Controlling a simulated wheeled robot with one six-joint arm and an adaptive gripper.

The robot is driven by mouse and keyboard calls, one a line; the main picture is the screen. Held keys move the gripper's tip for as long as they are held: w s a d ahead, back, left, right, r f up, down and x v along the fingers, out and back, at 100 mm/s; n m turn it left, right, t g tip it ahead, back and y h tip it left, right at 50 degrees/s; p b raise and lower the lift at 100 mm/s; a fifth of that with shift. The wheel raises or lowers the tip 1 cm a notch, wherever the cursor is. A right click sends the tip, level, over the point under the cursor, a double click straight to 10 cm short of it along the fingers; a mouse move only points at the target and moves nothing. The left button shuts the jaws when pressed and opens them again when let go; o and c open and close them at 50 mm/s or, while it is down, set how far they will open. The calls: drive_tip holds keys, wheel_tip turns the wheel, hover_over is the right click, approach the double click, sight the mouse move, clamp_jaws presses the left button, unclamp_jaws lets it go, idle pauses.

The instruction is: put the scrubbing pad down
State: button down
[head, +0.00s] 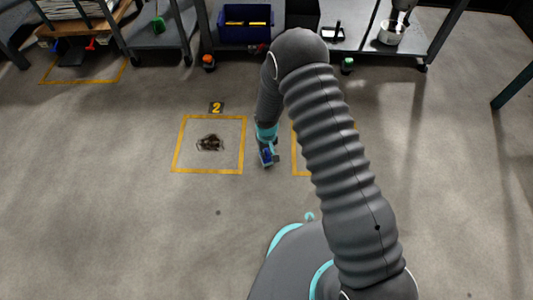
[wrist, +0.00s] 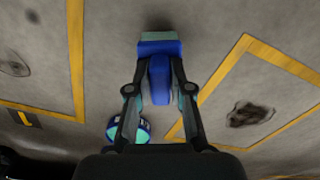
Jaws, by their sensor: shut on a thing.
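The scrubbing pad (wrist: 157,58) has a blue body and a grey-green layer along its far edge. My gripper (wrist: 159,88) is shut on its blue grip part, with one finger on each side. In the head view the pad (head: 266,156) hangs in my gripper (head: 265,146), over the strip of floor between two yellow-outlined squares. It looks apart from both outlines. I cannot tell its exact height above the floor.
The left square (head: 243,145) holds a dark patch (head: 210,142), with a "2" sign (head: 217,108) behind it. My arm hides most of the right square (head: 295,150). A blue crate (head: 245,35) and shelves stand at the back. Floor left and in front is clear.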

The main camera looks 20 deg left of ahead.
sight(267, 152)
drive_tip(key=shift+f, duration=0.35)
drive_tip(key=shift+f, duration=0.2)
drive_tip(key=c, duration=1.1)
unclamp_jaws()
drive_tip(key=shift+o, duration=0.2)
wheel_tip(267, 152, up, 12)
drive_tip(key=p, duration=0.1)
drive_tip(key=shift+r+p, duration=0.2)
drive_tip(key=shift+p, duration=0.1)
